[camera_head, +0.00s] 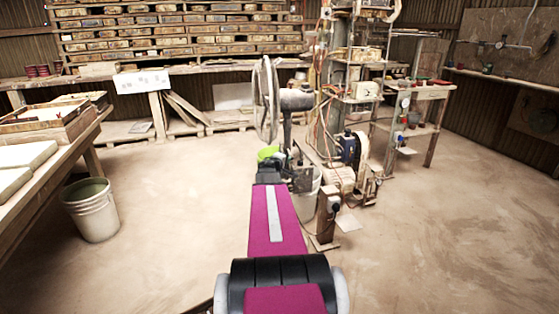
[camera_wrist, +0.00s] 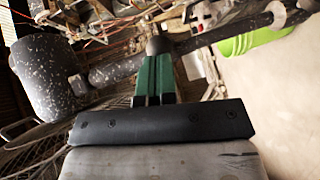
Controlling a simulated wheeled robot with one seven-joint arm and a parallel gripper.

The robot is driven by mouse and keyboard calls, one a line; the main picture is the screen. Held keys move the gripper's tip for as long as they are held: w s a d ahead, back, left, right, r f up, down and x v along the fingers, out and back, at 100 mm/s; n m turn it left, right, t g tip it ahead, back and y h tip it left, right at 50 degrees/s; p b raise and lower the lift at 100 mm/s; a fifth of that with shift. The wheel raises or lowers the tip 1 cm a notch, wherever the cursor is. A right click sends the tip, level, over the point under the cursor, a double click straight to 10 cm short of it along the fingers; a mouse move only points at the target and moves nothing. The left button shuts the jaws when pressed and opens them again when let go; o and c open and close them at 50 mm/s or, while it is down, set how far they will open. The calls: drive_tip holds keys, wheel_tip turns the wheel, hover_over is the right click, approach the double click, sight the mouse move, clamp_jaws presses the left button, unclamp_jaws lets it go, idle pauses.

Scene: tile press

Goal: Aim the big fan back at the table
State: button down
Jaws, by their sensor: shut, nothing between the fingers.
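The big fan (camera_head: 268,100) stands in the middle of the head view. Its round wire cage shows nearly edge-on on the left of its speckled grey motor housing (camera_head: 297,100), towards the side of the table (camera_head: 75,130). In the wrist view, the motor housing (camera_wrist: 45,75) is at the left, and part of the cage (camera_wrist: 30,150) shows below it. My gripper (camera_wrist: 155,65) has green fingers, shut and empty.
A white bucket (camera_head: 90,210) stands by the table at left. A cluttered machine frame (camera_head: 350,90) with hoses and a motor is just right of the fan. A lime-green object (camera_head: 267,153) sits near my arm's end. The floor at right is clear.

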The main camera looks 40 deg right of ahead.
drive_tip(key=shift+s+d, duration=0.4)
drive_tip(key=shift+d, duration=0.25)
drive_tip(key=v, duration=1.3)
drive_tip(key=shift+s+r, duration=0.1)
